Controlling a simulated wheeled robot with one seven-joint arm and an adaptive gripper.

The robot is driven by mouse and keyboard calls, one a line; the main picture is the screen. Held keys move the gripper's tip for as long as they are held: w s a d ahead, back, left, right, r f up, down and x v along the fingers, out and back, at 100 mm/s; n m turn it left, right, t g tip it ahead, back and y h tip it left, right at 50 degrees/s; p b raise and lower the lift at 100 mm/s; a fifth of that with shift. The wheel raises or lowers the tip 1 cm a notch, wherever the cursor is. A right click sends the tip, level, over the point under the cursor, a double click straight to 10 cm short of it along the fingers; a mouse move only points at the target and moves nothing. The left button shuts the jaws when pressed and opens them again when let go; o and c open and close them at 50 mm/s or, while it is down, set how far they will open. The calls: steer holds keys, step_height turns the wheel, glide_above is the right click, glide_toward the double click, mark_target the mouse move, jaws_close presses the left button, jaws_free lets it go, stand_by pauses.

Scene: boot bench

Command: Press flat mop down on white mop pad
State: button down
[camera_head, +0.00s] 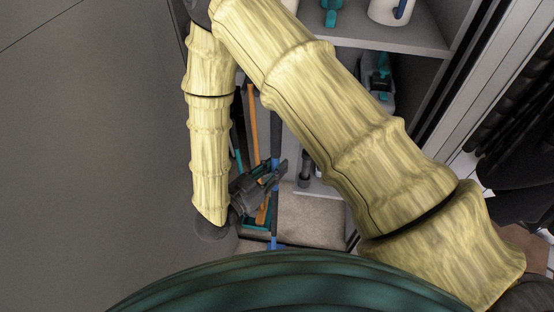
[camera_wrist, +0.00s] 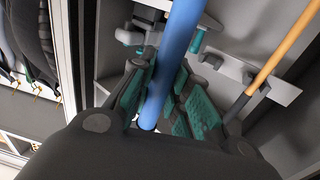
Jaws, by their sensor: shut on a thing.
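My gripper (camera_head: 278,172) is low in the open cabinet and is shut on the blue handle of the flat mop (camera_head: 274,207). In the wrist view the blue handle (camera_wrist: 178,45) runs between the teal finger pads of my gripper (camera_wrist: 165,85), and its lower part is hidden behind the gripper body. In the head view the handle is close to upright, and its foot is partly hidden by my own body. I cannot make out the mop head or the white mop pad.
An orange handle (camera_wrist: 285,45) stands beside the mop, close to a wall holder (camera_wrist: 245,75). A beige-grey surface (camera_head: 312,222) lies right of the mop. A shelf (camera_head: 400,37) with a white jug (camera_head: 385,12) is above. Dark coats (camera_wrist: 35,40) hang beyond the cabinet side.

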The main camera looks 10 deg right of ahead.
steer(key=s+a+p, duration=0.1)
steer(key=s+a, duration=0.1)
steer(key=s, duration=0.3)
steer(key=shift+s+a, duration=0.25)
steer(key=shift+s, duration=0.1)
stand_by(0.4)
